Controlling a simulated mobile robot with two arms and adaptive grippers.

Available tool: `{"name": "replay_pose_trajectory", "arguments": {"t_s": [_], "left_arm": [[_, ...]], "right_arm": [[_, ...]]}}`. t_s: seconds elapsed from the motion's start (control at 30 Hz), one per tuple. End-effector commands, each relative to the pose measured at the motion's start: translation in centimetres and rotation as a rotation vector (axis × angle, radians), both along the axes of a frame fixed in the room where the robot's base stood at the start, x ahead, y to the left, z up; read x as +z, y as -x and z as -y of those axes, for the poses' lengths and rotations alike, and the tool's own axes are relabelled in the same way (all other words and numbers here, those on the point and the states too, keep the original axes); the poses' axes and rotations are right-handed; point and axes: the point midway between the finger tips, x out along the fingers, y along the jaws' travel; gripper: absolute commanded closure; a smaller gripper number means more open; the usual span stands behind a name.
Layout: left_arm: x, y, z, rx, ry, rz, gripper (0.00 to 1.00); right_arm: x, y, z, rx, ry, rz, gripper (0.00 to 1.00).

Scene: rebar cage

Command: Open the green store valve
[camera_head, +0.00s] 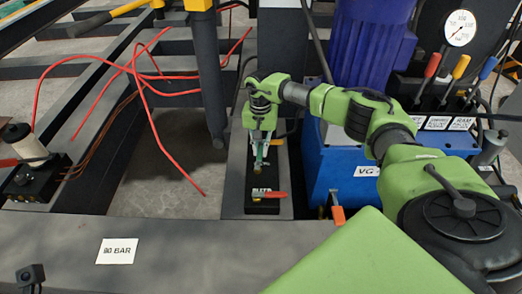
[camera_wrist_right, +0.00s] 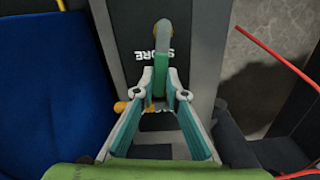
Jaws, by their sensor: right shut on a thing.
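The green store valve lever (camera_wrist_right: 160,78) shows in the right wrist view, with a grey curved piece above it, on a dark plate marked STORE (camera_wrist_right: 133,45). My right gripper (camera_wrist_right: 160,88) has its teal fingertips closed on the two sides of the green lever. In the head view my right gripper (camera_head: 259,158) reaches down over the dark valve post, and its fingers largely hide the lever. My left gripper is in neither view.
Just below my right gripper, an orange-red lever (camera_head: 268,195) sits on a black block. A blue tank (camera_head: 340,165) stands close on the right, with a blue motor (camera_head: 370,45) above it. Loose red hoses (camera_head: 150,95) lie to the left. A 90 BAR card (camera_head: 117,251) lies in front.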

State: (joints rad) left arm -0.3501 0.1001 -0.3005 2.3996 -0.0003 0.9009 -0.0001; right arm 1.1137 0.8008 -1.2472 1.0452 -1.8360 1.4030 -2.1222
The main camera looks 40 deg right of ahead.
Motion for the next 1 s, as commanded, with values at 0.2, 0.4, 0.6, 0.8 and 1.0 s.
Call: {"name": "replay_pose_trajectory", "arguments": {"t_s": [0.2,0.4,0.6,0.8,1.0], "left_arm": [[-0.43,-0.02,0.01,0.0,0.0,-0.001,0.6],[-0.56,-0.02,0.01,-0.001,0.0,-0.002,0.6],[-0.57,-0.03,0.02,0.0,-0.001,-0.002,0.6],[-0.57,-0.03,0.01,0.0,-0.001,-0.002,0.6],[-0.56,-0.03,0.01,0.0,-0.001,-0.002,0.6]], "right_arm": [[0.02,-0.51,-0.51,0.108,-0.001,0.003,1.0],[0.06,-0.67,-0.72,0.158,-0.001,0.002,1.0],[0.07,-0.7,-0.79,0.173,-0.001,0.002,1.0],[0.07,-0.71,-0.81,0.175,-0.001,0.002,1.0],[0.06,-0.7,-0.81,0.174,-0.001,0.002,0.71]]}}
